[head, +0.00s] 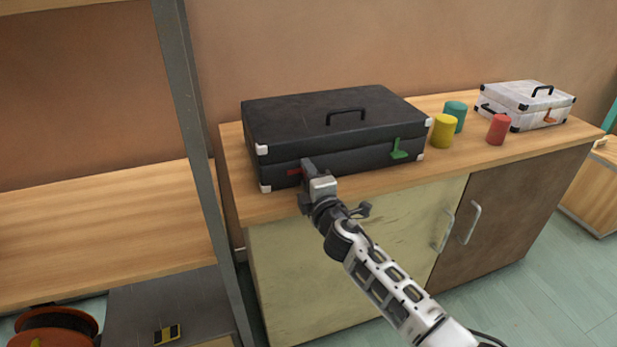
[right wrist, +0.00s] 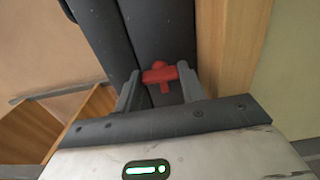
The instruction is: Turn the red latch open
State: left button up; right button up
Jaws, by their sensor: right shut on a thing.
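A black suitcase (head: 340,110) with white corners lies closed on the wooden top of a cabinet. Its red latch (head: 294,172) is on the front face near the left end, partly hidden by my right gripper (head: 307,168). In the right wrist view the red latch (right wrist: 160,76) is T-shaped and sits between the two fingers of my right gripper (right wrist: 160,88), which is shut on it. A green latch (head: 399,150) is on the same face near the right end, apart from the gripper. My left gripper is not in view.
To the right on the cabinet top (head: 465,165) stand a yellow can (head: 444,131), a teal can (head: 456,115), a red can (head: 498,130) and a small white case (head: 525,104). A grey shelf post (head: 185,100) rises left of the cabinet.

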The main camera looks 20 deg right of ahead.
dwell(0.3)
jog(key=o, duration=1)
jog(key=s, duration=1)
jog(key=s+p, duration=0.1)
jog(key=s, duration=0.5)
jog(key=shift+d, duration=0.25)
